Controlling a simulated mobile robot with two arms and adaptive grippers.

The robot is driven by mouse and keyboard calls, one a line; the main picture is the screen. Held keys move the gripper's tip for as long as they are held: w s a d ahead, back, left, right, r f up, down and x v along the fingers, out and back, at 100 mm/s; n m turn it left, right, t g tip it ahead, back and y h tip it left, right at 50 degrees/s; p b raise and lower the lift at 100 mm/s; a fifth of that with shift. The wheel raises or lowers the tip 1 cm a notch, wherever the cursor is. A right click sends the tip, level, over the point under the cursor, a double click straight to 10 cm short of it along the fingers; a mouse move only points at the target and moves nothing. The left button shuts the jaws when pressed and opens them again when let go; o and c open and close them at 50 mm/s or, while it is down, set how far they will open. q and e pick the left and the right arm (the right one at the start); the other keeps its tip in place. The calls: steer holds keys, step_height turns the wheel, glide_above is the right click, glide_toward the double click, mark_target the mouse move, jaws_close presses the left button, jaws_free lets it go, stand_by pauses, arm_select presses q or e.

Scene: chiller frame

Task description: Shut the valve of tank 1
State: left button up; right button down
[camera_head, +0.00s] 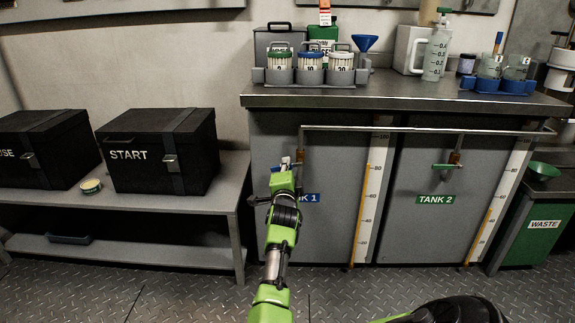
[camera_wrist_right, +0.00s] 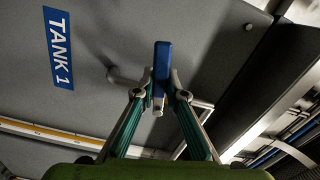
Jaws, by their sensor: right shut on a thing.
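Tank 1 (camera_head: 335,155) is the grey left-hand front under the counter. Its blue label (camera_head: 312,198) is partly hidden by my arm in the head view and reads in full in the wrist view (camera_wrist_right: 58,48). My right gripper (camera_head: 285,170) reaches up to the valve at the pipe's left end. In the wrist view, its fingers (camera_wrist_right: 160,88) are shut on the blue valve handle (camera_wrist_right: 162,62), one on each side. The handle stands upright in that view. In the head view, the gripper hides most of the valve. My left gripper is not in view.
Tank 2 (camera_head: 435,228) is to the right, with a green valve handle (camera_head: 443,167). A pipe (camera_head: 400,129) runs along under the counter edge. Gauge strips (camera_head: 370,205) stand beside the tanks. A low shelf (camera_head: 150,200) with black boxes is at left. A green waste bin (camera_head: 527,245) is at right.

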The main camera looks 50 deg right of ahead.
steer(key=shift+r+m+p, duration=0.4)
steer(key=shift+m+p, duration=0.35)
steer(key=shift+m, duration=0.15)
steer(key=shift+r+m+p, duration=0.35)
steer(key=shift+m+p, duration=0.4)
steer(key=shift+m, duration=0.15)
steer(key=shift+r, duration=0.15)
steer(key=c, duration=2)
jaws_free()
steer(key=shift+w, duration=0.1)
